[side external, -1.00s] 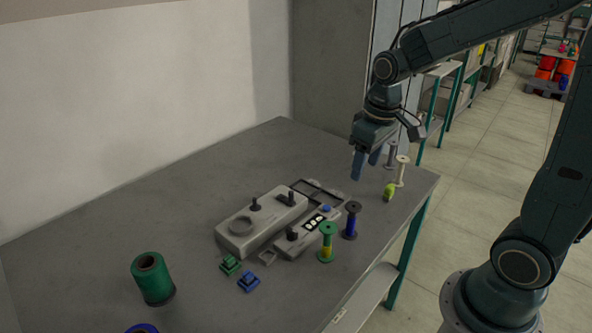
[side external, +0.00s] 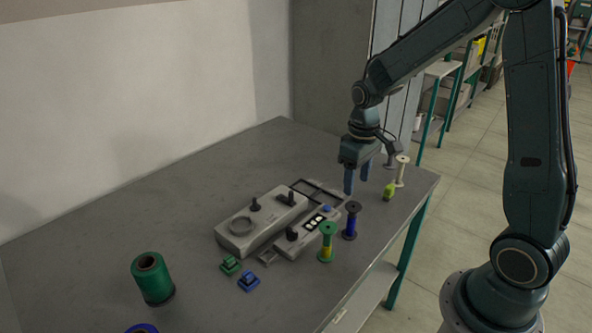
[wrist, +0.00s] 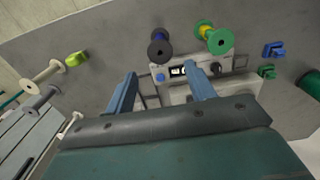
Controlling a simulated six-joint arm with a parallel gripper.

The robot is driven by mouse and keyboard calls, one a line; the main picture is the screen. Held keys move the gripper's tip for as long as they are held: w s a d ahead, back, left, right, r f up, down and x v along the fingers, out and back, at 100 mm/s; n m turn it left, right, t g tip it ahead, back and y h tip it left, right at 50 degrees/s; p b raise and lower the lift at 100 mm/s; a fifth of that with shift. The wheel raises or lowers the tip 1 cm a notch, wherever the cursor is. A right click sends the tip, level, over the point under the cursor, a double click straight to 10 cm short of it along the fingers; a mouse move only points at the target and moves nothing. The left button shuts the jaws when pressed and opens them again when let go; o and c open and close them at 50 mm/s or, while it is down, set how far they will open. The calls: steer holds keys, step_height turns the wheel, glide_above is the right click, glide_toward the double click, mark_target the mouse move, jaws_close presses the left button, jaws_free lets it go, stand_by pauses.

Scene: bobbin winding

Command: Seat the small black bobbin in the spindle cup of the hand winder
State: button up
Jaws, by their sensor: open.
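The small black bobbin (side external: 351,221), with black flanges and blue thread, stands upright on the table beside the hand winder's right end. It also shows in the wrist view (wrist: 160,47), beyond the fingertips. The hand winder (side external: 262,221) is a grey housing with a round ring on top, dark knobs and a button panel (side external: 317,221). I cannot tell for sure which part is the spindle cup. My gripper (side external: 357,184) is open and empty, fingers pointing down, above and behind the black bobbin. In the wrist view its two blue fingers (wrist: 160,82) are spread apart.
A green bobbin with yellow thread (side external: 327,243) stands close to the black one. Pale spools (side external: 401,172) and a lime-green item (side external: 389,191) are near the right edge.

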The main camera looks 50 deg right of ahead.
mark_target(353, 206)
steer(key=shift+f, duration=3.55)
steer(key=c, duration=0.6)
steer(key=shift+r, duration=0.15)
steer(key=shift+r, duration=2.4)
steer(key=w+a+r+n, duration=0.2)
steer(key=w+a, duration=0.4)
steer(key=w+a+r+n, duration=0.2)
steer(key=w+a, duration=0.5)
steer(key=w+a+r+n, duration=0.2)
steer(key=w+a+r, duration=0.1)
steer(key=w+a, duration=0.3)
steer(key=shift+w+a, duration=0.4)
